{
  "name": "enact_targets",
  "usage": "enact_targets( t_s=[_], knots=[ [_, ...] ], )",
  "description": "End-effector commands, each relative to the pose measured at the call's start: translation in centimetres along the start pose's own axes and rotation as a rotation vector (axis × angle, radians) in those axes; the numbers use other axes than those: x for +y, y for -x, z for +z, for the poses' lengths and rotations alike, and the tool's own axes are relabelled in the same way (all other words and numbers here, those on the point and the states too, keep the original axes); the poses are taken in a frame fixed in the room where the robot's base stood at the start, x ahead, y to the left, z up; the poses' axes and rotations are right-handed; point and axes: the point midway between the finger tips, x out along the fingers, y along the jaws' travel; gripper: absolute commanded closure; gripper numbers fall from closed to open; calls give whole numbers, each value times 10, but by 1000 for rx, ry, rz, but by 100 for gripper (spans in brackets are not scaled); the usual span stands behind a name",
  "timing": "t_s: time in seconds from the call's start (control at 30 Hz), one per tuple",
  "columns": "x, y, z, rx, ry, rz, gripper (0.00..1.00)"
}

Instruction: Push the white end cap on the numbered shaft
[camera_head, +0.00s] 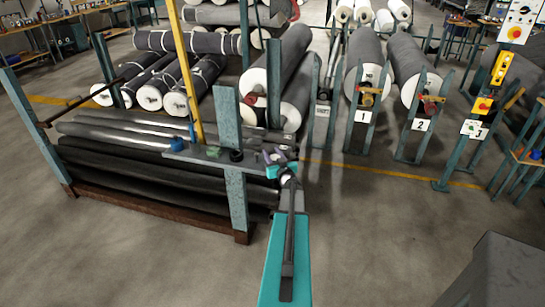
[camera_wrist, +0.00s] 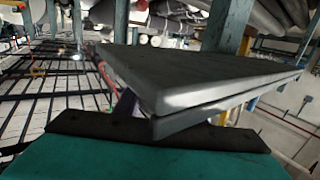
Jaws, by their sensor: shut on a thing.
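My gripper (camera_head: 281,160) is at the right end of a narrow grey shelf (camera_head: 226,158) on the front of the roll rack. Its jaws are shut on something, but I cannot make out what. In the wrist view, a dark grey slab (camera_wrist: 205,75) fills the space in front of my palm and hides most of the fingers. No loose white end cap can be told apart in either view. Stands with number signs 1 (camera_head: 363,117) and 2 (camera_head: 421,125) hold shafted rolls behind and to the right, apart from my gripper.
The shelf also bears a blue piece (camera_head: 177,144) and a black ring (camera_head: 236,156). A teal post (camera_head: 237,200) and a yellow pole (camera_head: 187,75) stand close left of my arm. Dark rolls (camera_head: 150,180) fill the rack.

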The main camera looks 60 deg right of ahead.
Motion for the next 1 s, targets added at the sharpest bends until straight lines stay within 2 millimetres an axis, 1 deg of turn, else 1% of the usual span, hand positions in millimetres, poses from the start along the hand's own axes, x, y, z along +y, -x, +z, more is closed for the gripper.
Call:
enact_targets(
  t_s=[0.17,0.3,0.4,1.0],
  knots=[
    [0,2,-14,2,1,1,85],
    [0,3,-31,2,1,1,85],
    [3,19,-30,0,-1,2,85],
    [19,109,-34,0,-1,3,85]
  ],
)
